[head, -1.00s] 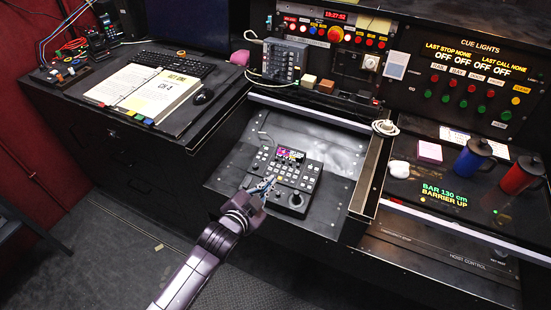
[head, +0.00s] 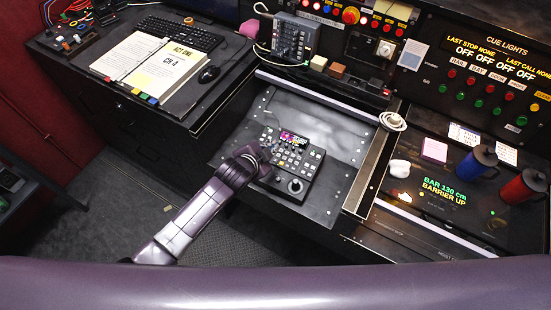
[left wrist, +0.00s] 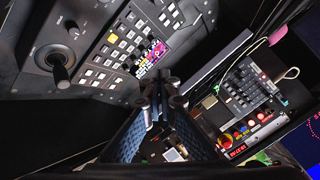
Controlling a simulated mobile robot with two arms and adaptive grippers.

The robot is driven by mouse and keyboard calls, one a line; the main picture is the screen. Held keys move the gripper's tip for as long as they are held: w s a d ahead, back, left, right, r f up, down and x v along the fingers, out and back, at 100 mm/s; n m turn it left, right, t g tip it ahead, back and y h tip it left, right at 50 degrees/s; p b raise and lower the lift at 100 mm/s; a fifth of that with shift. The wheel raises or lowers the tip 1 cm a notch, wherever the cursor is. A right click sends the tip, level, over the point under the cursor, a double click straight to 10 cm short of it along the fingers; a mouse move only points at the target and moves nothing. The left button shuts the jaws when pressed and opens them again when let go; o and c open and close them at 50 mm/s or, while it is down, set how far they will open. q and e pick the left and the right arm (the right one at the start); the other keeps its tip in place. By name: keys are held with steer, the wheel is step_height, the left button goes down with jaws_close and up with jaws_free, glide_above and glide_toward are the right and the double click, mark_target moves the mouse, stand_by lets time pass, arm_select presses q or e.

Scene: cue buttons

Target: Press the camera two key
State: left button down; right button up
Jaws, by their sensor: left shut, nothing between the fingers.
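The camera control panel (head: 308,172) is a dark box with rows of small pale keys, a small lit colour screen (head: 293,139) and a joystick (head: 295,186). It also shows in the left wrist view (left wrist: 88,18), where one key is lit yellow (left wrist: 112,38). Key labels are too small to read, so I cannot tell which is camera two. My left gripper (head: 264,153) is shut and empty at the panel's left side, partly hiding it. In the left wrist view its fingertips (left wrist: 165,88) are near the screen; contact cannot be told.
The panel sits on a dark recessed desk plate (head: 340,145) with free room around it. An open binder (head: 150,65) and mouse (head: 208,74) lie at left. A grey keypad box (head: 293,38) stands behind; blue (head: 475,163) and red (head: 525,186) mugs are at right.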

mark_target(278, 156)
arm_select(q)
steer(key=f+b, duration=0.2)
steer(key=w+f+b, duration=0.1)
steer(key=f+b, duration=0.4)
steer(key=f, duration=0.1)
steer(key=shift+w+d+b, duration=0.2)
steer(key=shift+d+b, duration=0.15)
steer(key=shift+b, duration=0.05)
steer(key=shift+f+b, duration=0.35)
steer(key=shift+f, duration=0.05)
steer(key=shift+f, duration=0.15)
stand_by(0.7)
steer(key=shift+w+f, duration=0.1)
steer(key=shift+f, duration=0.2)
steer(key=shift+d+f+b, duration=0.1)
steer(key=shift+f+b, duration=0.25)
steer(key=shift+b, duration=0.05)
stand_by(0.4)
stand_by(0.4)
steer(key=shift+r+p, duration=0.75)
steer(key=shift+p, duration=0.15)
